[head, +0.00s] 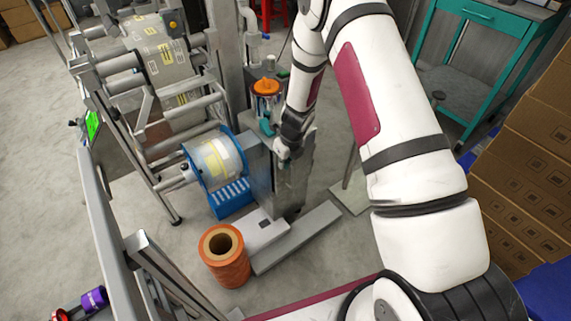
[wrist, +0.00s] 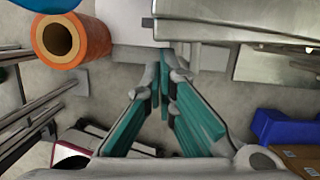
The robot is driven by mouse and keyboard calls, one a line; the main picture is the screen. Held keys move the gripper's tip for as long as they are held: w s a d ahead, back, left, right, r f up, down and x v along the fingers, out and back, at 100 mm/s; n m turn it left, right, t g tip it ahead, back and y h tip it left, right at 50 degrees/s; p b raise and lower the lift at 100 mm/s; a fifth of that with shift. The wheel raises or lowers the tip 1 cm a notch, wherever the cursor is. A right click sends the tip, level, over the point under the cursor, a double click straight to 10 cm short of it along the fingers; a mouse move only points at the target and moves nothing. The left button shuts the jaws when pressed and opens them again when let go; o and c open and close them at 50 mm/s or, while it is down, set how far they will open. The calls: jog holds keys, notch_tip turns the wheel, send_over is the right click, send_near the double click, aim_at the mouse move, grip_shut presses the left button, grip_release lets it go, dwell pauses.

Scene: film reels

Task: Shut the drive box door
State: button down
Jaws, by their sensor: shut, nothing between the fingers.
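The drive box (head: 258,168) is a grey metal housing beside the blue-flanged roll. A grey metal panel (head: 290,185), which looks like its door, faces right below my gripper; I cannot tell how far it stands open. My gripper (head: 283,156) is at the top of this panel, with the fingers partly hidden by the wrist. In the wrist view my gripper (wrist: 165,65) is shut and empty, its teal-padded fingers together. Its tips are close to the left end of a metal edge (wrist: 235,37); contact is unclear. A broad metal face (wrist: 275,68) lies right of the tips.
An orange roll (head: 225,262) stands on the floor in front of the box. The roller frame (head: 150,110) is on the left. An orange-capped jar (head: 266,88) is behind the box. Cardboard boxes (head: 520,190) and a teal cart (head: 480,60) stand right.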

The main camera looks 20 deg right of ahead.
jog(key=shift+w+a, duration=0.1)
jog(key=shift+w+a+m+p, duration=0.25)
jog(key=shift+w+m+p, duration=0.1)
jog(key=shift+w, duration=0.1)
jog(key=shift+w+a+m+p, duration=0.2)
jog(key=shift+w+m, duration=0.15)
jog(key=shift+w, duration=0.1)
